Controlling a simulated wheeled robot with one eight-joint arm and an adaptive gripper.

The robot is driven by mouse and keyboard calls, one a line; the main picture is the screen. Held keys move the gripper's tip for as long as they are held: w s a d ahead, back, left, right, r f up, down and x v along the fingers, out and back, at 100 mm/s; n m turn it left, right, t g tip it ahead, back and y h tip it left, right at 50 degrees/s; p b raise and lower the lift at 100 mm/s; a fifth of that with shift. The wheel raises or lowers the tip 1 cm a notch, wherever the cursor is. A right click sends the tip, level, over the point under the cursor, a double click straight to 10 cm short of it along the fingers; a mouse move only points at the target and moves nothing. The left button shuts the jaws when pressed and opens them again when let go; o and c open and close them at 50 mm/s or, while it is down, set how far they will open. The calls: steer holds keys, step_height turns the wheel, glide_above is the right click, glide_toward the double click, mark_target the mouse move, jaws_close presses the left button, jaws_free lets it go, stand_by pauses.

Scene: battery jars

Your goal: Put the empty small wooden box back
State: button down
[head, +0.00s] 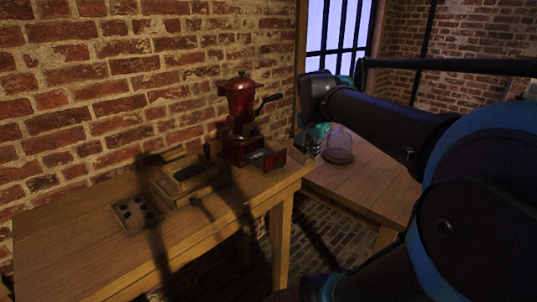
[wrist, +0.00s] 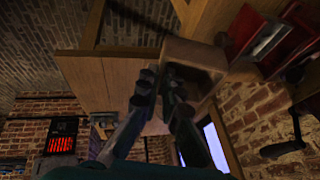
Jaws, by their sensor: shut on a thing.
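The small wooden box (wrist: 207,53) is light brown and shows at the upper middle of the wrist view, tilted in the picture. My gripper (wrist: 162,78) is shut on it, with the fingertips at its near wall. The inside is shadowed, so I cannot tell what it contains. In the head view my gripper (head: 317,138) is above the gap between the two tables, right of the red grinder, and the box is hard to make out there.
The red grinder (head: 240,115) stands at the right end of the wooden table (head: 75,262). A wooden tray (head: 172,194) and a holed block (head: 137,213) are left of it. A glass dome (head: 338,145) stands on the second table (head: 370,185). The front left tabletop is clear.

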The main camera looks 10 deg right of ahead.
steer(key=shift+t, duration=0.3)
steer(key=w+a, duration=0.3)
steer(key=w, duration=0.1)
steer(key=w+a, duration=0.3)
steer(key=w, duration=0.2)
steer(key=w+a, duration=0.3)
steer(key=w, duration=0.1)
steer(key=shift+w+a+f, duration=0.15)
steer(key=shift+a+f, duration=0.05)
steer(key=shift+a, duration=0.2)
steer(key=f, duration=0.1)
steer(key=w+f, duration=0.1)
steer(key=a+f, duration=0.1)
steer(key=shift+w+f, duration=0.15)
steer(key=shift+w, duration=0.05)
steer(key=shift+w+a+f, duration=0.2)
steer(key=shift+w+f, duration=0.05)
steer(key=shift+f, duration=0.4)
steer(key=shift+w+a+f, duration=0.15)
steer(key=shift+w+f, duration=0.05)
steer(key=shift+f, duration=0.45)
steer(key=shift+w+a+r+n+g+h, duration=0.15)
steer(key=shift+g+h, duration=0.15)
steer(key=shift+g, duration=0.3)
steer(key=shift+w+n+g+h, duration=0.15)
steer(key=shift+g+h, duration=0.15)
steer(key=shift+g, duration=0.3)
steer(key=shift+s, duration=0.1)
steer(key=shift+f, duration=0.75)
steer(key=shift+f, duration=0.1)
